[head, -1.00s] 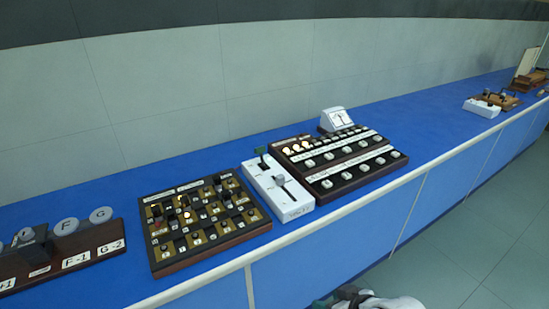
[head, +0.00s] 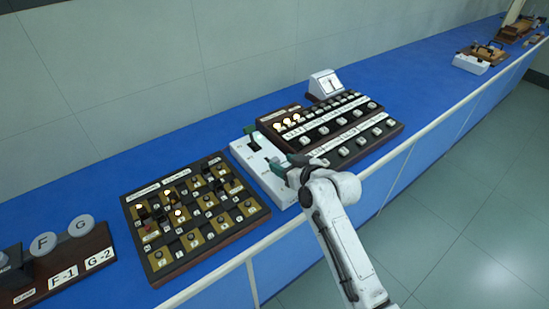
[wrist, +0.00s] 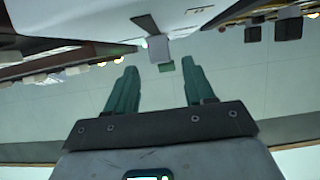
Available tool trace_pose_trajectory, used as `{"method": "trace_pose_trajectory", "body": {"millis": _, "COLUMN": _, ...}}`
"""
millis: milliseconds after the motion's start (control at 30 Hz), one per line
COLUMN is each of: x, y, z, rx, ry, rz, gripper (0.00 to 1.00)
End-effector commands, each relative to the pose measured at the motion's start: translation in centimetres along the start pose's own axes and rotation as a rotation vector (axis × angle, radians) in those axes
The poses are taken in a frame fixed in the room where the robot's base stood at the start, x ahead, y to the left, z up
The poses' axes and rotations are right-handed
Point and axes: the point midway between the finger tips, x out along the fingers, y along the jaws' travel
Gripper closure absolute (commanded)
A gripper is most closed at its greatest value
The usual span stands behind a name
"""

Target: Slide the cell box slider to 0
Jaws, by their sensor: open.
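The cell box, a white box (head: 243,153), stands on the blue bench between two dark panels. Its green-topped lever (head: 250,131) is at the far end. My gripper (head: 287,166) is over the near part of the box and hides the slider's grey knob in the head view. In the wrist view the white box (wrist: 95,18) shows at the top, with the grey knob (wrist: 158,48) hanging in line with the gap between my open green fingers (wrist: 160,66). The knob is just past the fingertips, and no contact shows. The slider's scale is unreadable.
A panel of lit knobs (head: 190,215) is close on the left. A button panel (head: 335,130) with a white meter (head: 326,84) behind it is close on the right. F and G discs (head: 62,236) stand far left. Open floor lies in front of the bench.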

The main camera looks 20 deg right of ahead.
Motion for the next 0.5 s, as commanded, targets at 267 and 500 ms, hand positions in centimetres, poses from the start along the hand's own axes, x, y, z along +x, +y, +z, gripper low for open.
{"method": "trace_pose_trajectory", "body": {"millis": 267, "x": 3.7, "y": -0.1, "z": 0.0, "rx": -0.002, "ry": -0.002, "rz": -0.002, "gripper": 0.47}}
{"method": "trace_pose_trajectory", "body": {"millis": 500, "x": 5.1, "y": -0.1, "z": 0.0, "rx": -0.001, "ry": 0.0, "rz": -0.001, "gripper": 0.47}}
